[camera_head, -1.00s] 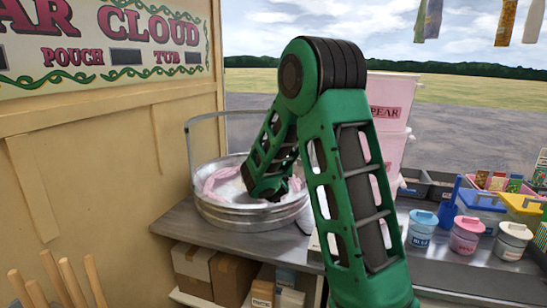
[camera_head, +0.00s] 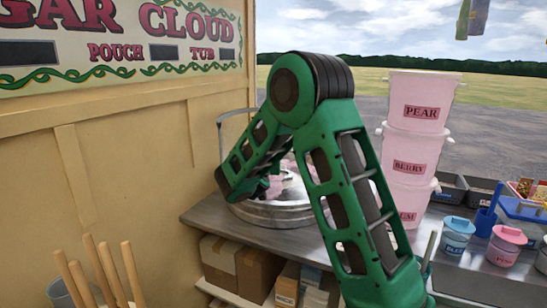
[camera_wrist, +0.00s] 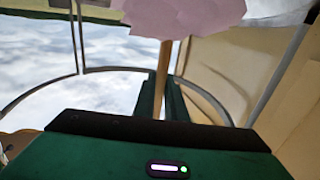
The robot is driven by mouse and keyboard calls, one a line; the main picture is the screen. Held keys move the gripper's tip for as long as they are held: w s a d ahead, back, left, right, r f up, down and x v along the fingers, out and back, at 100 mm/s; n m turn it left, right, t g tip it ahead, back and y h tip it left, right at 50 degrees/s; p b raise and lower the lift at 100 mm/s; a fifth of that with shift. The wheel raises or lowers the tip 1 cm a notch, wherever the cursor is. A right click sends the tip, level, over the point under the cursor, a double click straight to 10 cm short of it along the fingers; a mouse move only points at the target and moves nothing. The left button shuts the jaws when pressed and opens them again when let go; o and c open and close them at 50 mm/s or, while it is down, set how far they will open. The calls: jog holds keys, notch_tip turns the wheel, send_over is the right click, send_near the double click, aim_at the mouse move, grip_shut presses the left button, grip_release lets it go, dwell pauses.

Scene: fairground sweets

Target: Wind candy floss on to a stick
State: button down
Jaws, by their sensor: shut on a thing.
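A round metal candy floss machine (camera_head: 275,213) stands on the counter by the cream wall, with pink floss (camera_head: 290,188) showing in its bowl. My gripper (camera_wrist: 165,98) is shut on a thin wooden stick (camera_wrist: 163,58) in the wrist view. A broad pink mass of floss (camera_wrist: 185,15) is around the stick's far end, cut off by the top of the picture. In the head view my arm reaches over to the machine's left side; the stick cannot be made out there, and my arm hides part of the bowl.
A clear curved guard (camera_head: 222,128) rises at the machine's back. Spare wooden sticks (camera_head: 105,270) stand in a grey holder at the lower left. Pink tubs (camera_head: 411,145) are stacked to the right, beside lidded jars (camera_head: 457,235). Cardboard boxes (camera_head: 257,272) sit under the counter.

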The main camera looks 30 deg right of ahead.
jog(key=shift+w+a, duration=0.25)
jog(key=shift+w, duration=0.65)
jog(key=shift+w+a, duration=0.3)
jog(key=shift+w, duration=0.65)
jog(key=shift+w+a, duration=0.25)
jog(key=shift+w, duration=0.65)
jog(key=shift+r, duration=0.1)
